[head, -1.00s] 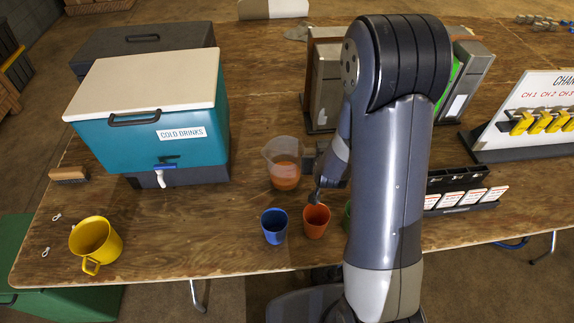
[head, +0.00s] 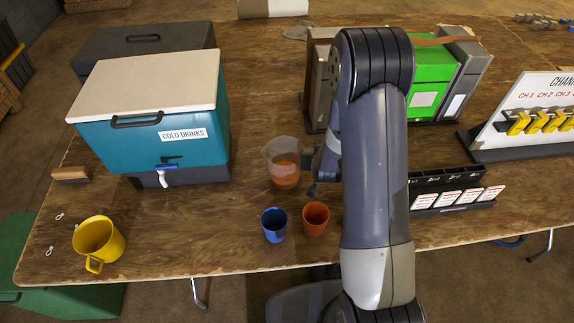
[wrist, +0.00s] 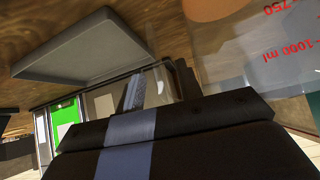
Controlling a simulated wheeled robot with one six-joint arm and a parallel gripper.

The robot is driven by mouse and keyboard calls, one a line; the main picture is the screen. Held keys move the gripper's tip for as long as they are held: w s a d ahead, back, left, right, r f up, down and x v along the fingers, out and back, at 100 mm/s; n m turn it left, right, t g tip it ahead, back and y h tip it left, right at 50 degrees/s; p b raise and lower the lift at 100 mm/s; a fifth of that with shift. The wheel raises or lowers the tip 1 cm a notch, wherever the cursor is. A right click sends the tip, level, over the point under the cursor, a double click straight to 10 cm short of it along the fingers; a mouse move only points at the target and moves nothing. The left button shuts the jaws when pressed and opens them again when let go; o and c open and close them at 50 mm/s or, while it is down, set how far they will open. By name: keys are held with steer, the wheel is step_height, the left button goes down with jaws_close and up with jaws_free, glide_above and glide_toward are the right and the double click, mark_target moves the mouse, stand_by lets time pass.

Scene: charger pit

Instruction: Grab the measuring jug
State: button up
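The measuring jug (head: 284,163) is clear, holds orange liquid and stands upright on the wooden table, behind the blue and orange cups. In the wrist view its clear wall with red marks (wrist: 285,45) fills the upper right, very close to the camera. My gripper (head: 313,172) is just to the right of the jug in the head view, low and partly hidden by my arm. I cannot tell whether it touches the jug, or whether its fingers are open or shut.
A blue cup (head: 274,225) and an orange cup (head: 315,219) stand in front of the jug. A teal cooler (head: 150,115) is to the left, and a yellow mug (head: 98,240) is at the front left. A label rack (head: 455,190) is to the right. Bare table lies left of the jug.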

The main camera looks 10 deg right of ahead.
jaws_close()
steer(key=shift+r, duration=0.25)
stand_by(0.6)
